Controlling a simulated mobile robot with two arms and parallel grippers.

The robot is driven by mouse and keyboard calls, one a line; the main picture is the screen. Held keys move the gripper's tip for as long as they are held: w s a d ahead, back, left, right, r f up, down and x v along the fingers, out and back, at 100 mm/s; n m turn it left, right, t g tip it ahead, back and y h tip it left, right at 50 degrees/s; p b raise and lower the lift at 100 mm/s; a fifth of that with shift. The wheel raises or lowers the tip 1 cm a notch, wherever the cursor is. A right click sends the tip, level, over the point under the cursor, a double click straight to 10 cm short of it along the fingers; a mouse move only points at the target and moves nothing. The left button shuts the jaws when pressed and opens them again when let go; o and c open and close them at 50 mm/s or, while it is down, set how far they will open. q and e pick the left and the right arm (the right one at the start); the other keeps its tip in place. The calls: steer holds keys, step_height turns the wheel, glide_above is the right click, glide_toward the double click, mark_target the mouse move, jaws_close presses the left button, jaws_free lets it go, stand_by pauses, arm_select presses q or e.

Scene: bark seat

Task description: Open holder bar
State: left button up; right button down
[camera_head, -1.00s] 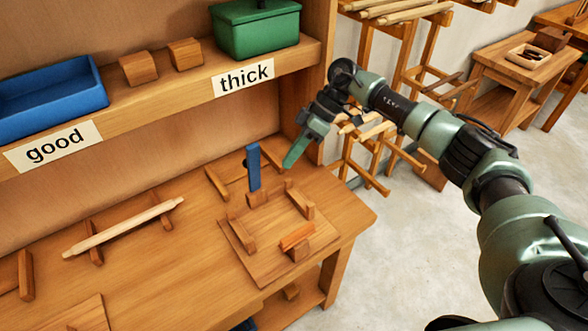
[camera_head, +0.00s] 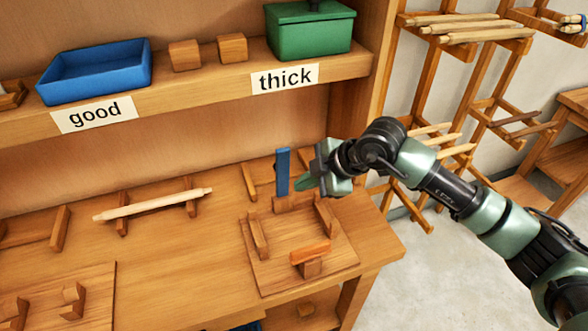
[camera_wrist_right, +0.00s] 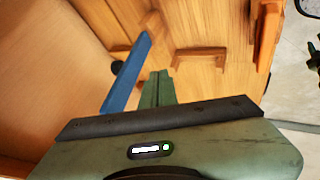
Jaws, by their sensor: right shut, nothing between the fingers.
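The blue bar (camera_head: 283,172) stands upright on a small wooden block (camera_head: 284,203) at the back of a wooden holder board (camera_head: 285,270) on the bench. My right gripper (camera_head: 301,183) is just to the right of the bar, its green fingers shut with nothing between them. In the right wrist view the closed fingers (camera_wrist_right: 158,88) point toward the holder, and the blue bar (camera_wrist_right: 126,75) is close to their left. I cannot tell whether fingers and bar touch. My left gripper is not in view.
The holder has side rails (camera_head: 257,235) and a front block with an orange-brown top (camera_head: 310,251). A pale turned stick (camera_head: 152,204) lies on supports to the left. Above, a shelf holds a blue tray (camera_head: 95,73) and a green box (camera_head: 312,34). A rack (camera_head: 470,100) stands at the right.

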mark_target(281, 169)
steer(key=w, duration=0.1)
steer(key=w+a+f+p, duration=0.1)
steer(key=w, duration=0.1)
steer(key=w+a, duration=0.1)
steer(key=shift+w+a+f+p, duration=0.2)
steer(key=shift+w+p, duration=0.1)
steer(key=shift+p, duration=0.05)
